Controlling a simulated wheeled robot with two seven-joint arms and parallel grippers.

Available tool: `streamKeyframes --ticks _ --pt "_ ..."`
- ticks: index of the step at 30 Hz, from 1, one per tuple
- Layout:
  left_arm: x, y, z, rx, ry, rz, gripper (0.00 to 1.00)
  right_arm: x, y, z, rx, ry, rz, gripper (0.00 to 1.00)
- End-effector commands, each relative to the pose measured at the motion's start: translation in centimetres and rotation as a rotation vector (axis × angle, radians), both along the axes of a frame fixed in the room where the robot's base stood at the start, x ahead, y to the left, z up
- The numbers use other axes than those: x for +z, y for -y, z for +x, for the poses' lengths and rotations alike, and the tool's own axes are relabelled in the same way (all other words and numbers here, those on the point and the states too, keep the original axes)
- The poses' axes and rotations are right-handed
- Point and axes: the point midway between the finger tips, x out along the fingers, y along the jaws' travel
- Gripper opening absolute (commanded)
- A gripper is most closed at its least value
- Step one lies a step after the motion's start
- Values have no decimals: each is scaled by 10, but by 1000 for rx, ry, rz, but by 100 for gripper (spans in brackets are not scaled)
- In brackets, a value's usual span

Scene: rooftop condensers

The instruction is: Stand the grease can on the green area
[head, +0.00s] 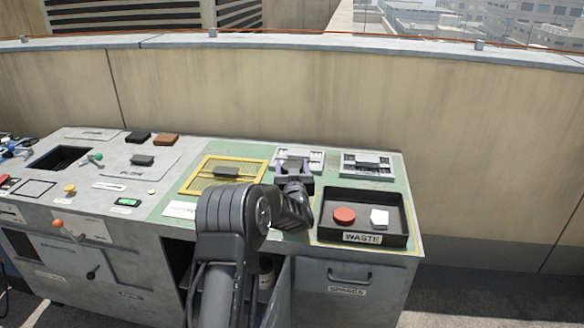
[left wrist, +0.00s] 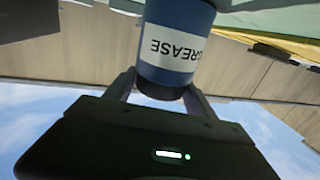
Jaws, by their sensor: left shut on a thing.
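The grease can (left wrist: 178,45) is blue with a white GREASE label and a dark end. In the left wrist view it sits between the two fingers of my left gripper (left wrist: 160,92), which is shut on it. In the head view my left gripper (head: 293,172) is over the back part of the green area (head: 385,182), and it and the arm mostly hide the can. The label is inverted in the wrist view, as is the scene, so the can looks about upright. Whether its base touches the surface I cannot tell. My right gripper is not in view.
A black WASTE tray (head: 408,230) with a red disc (head: 344,215) and a white piece (head: 379,217) lies right of the gripper. Slotted fittings (head: 367,163) stand at the back. A yellow-framed panel (head: 208,188) lies left. A wall (head: 250,95) runs behind the bench.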

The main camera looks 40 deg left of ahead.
Motion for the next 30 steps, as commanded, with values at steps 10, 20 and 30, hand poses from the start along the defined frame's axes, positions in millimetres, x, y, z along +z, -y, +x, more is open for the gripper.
streamKeyframes --ticks 10,20,30 --pt "-3 0 0 0 -1 0 73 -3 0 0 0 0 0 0" --pt "-3 0 0 0 -1 0 85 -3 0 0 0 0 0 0" --pt "0 9 -10 0 -2 -1 85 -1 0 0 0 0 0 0"
